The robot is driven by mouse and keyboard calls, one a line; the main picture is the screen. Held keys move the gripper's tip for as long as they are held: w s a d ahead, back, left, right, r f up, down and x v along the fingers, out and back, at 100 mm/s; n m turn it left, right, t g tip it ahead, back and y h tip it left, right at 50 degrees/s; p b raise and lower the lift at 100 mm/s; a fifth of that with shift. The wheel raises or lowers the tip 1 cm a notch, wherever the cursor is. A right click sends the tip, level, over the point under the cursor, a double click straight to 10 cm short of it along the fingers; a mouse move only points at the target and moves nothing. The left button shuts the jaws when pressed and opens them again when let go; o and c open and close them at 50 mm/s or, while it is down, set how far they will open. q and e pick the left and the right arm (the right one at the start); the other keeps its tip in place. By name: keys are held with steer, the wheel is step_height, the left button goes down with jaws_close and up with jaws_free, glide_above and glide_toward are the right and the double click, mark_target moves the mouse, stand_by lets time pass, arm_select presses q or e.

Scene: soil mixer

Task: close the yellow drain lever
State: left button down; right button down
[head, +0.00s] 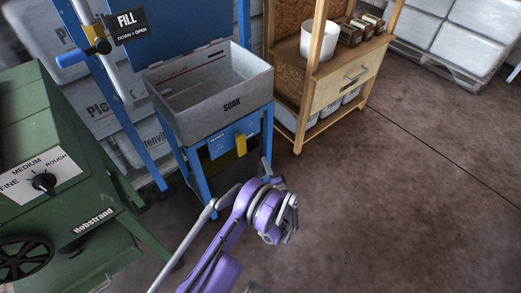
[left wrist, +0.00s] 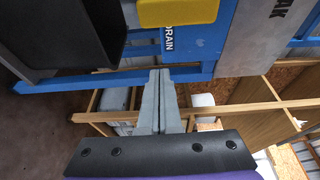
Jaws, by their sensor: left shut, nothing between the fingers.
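The yellow drain lever (head: 241,145) hangs down on the blue front panel below the grey SOAK basin (head: 215,92). In the left wrist view the yellow lever (left wrist: 178,11) shows at the top edge, partly cut off, beside the DRAIN label (left wrist: 169,38). My left gripper (head: 265,166) is in front of the blue stand, a little right of and below the lever. In the left wrist view its grey fingers (left wrist: 155,76) are together and empty, apart from the lever. My right gripper is not seen.
A dark container (left wrist: 60,32) sits below the drain. The green machine (head: 75,180) stands at the left, with the FILL sign (head: 127,24) at the upper left. A wooden bench (head: 345,85) stands behind at the right. Open floor (head: 400,210) lies to the right.

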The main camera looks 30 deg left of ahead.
mark_target(241, 146)
arm_select(q)
steer(key=shift+d+f, duration=0.15)
steer(key=shift+d, duration=0.05)
steer(key=w+a+b, duration=0.1)
steer(key=w+a, duration=0.2)
steer(key=a, duration=0.6)
stand_by(0.5)
stand_by(0.3)
steer(key=shift+s+a+f+m, duration=0.1)
steer(key=shift+s+m, duration=0.1)
steer(key=shift+m, duration=0.3)
